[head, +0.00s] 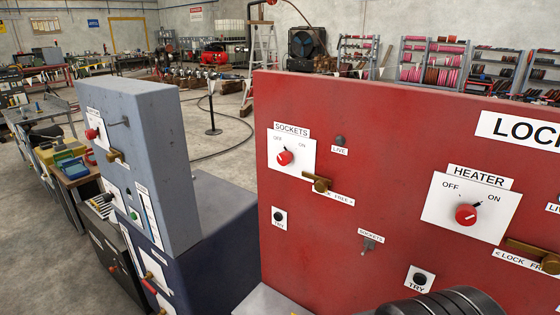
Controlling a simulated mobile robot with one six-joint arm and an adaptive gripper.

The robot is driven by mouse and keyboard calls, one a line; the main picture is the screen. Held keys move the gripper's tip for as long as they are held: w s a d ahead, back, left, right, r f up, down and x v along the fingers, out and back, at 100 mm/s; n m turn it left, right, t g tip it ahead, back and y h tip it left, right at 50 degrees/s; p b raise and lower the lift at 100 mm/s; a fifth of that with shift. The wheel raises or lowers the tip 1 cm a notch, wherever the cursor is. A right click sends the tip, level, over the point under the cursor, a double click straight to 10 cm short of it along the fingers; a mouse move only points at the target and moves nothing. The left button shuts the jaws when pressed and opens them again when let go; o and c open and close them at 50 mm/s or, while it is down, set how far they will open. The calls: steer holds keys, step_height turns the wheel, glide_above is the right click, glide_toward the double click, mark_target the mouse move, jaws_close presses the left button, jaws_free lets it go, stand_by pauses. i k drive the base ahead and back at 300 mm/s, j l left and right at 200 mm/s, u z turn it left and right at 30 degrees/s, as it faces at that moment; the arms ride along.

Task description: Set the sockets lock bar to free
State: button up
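The sockets lock bar (318,182) is a short brass bar with a round brass knob at its right part. It sits on the red panel (350,110), below and right of the white SOCKETS plate (305,163). A small label (341,199) under it reads FREE with an arrow; the bar or knob may cover part of that label. The red sockets knob (284,157) is on the plate between OFF and ON; its setting is too small to read surely. A black ridged part of my arm shows at the bottom right edge. My gripper's fingers are not visible.
The red HEATER knob (466,215) and a second brass lock bar (540,255) are at right. A small toggle (369,245) and TRY buttons (279,216) sit lower on the panel. A grey-blue cabinet (150,150) stands to the left. Space in front of the sockets bar looks clear.

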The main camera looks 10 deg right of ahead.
mark_target(321, 184)
steer(key=z, duration=1.65)
steer(key=u, duration=1.65)
steer(key=i+l+z, duration=0.3)
steer(key=i+l, duration=0.2)
steer(key=l, duration=0.2)
